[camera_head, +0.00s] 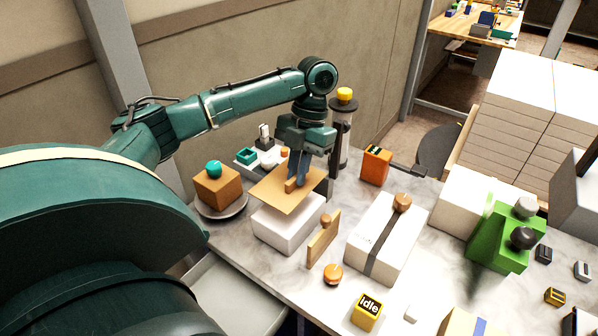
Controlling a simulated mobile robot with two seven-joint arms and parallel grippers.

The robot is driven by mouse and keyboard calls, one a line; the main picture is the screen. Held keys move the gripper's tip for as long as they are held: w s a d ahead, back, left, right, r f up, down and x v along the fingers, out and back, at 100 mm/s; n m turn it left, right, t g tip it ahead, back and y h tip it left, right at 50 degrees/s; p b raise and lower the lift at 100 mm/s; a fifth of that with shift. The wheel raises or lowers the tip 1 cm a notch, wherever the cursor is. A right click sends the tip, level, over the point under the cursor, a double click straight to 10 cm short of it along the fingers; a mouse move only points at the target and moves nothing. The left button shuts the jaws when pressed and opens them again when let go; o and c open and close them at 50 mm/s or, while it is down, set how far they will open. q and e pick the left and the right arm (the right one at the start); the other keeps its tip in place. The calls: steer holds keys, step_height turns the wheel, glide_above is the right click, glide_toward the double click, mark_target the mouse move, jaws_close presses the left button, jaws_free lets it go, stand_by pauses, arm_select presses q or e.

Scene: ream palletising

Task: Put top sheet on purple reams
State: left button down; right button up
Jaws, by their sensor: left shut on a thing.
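My left gripper (299,180) points down in the middle of the view. It is shut on the small upright grip of a flat tan top sheet (271,190). The sheet is over a white block (286,233) and covers much of its top; I cannot tell whether they touch. No clearly purple reams show in this view. Another white block with a dark band (384,240) and a wooden knob lies to the right, apart from the sheet. My right gripper is not in view.
A brown box with a teal ball (217,188) stands on a round plate at left. An upright wooden piece (323,241) and an orange knob (333,274) are near the front. An orange box (375,166) is behind; a green block (496,240) and tall white stacks (519,110) are right.

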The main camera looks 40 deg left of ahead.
arm_select(q)
step_height(320, 180, down, 7)
steer(key=shift+f+p, duration=0.1)
steer(key=shift+p, duration=0.2)
steer(key=c, duration=1.5)
jaws_free()
steer(key=v, duration=1.1)
steer(key=shift+r, duration=0.35)
steer(key=shift+w+r, duration=0.1)
steer(key=shift+r, duration=0.1)
